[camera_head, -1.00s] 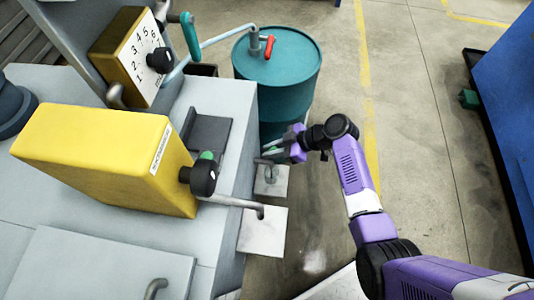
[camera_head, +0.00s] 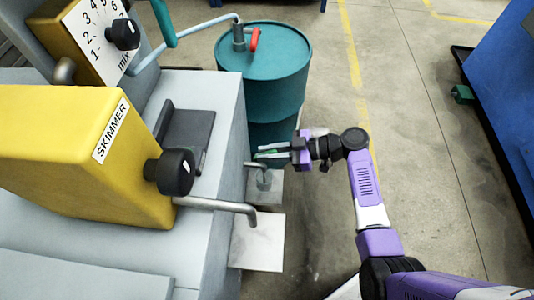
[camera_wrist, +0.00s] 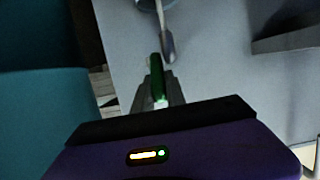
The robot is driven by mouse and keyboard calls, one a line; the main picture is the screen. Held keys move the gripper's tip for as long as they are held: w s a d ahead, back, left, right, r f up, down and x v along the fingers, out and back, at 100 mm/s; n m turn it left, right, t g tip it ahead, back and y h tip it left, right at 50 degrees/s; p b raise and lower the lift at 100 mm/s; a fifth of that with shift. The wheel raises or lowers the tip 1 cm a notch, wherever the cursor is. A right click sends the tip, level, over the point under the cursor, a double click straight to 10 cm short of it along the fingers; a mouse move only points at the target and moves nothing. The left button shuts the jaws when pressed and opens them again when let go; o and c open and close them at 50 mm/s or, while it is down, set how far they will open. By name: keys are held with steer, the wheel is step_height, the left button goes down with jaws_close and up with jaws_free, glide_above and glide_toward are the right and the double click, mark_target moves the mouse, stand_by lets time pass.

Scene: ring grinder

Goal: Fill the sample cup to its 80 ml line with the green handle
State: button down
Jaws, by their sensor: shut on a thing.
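The green handle (camera_head: 268,154) is at the side of the grey machine, above a small pale shelf (camera_head: 272,194). My gripper (camera_head: 280,154) reaches it from the right and is shut on it. In the wrist view the green handle (camera_wrist: 157,80) stands between my fingertips (camera_wrist: 158,95), with a grey metal tap part (camera_wrist: 167,44) just beyond. A small clear or grey shape (camera_head: 264,181) on the shelf, under the tap, may be the sample cup. Its line and level are too small to read.
A teal drum (camera_head: 263,55) with a red handle (camera_head: 254,39) stands behind my gripper. The yellow skimmer box (camera_head: 75,150) with a black knob (camera_head: 175,172) is on the machine. A bent pipe (camera_head: 225,206) ends over a lower white plate (camera_head: 257,241).

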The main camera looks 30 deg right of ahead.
steer(key=c, duration=1.4)
jaws_free()
steer(key=shift+o, duration=0.2)
steer(key=p+v, duration=0.1)
steer(key=v, duration=0.7)
steer(key=shift+p, duration=0.35)
steer(key=shift+f, duration=0.1)
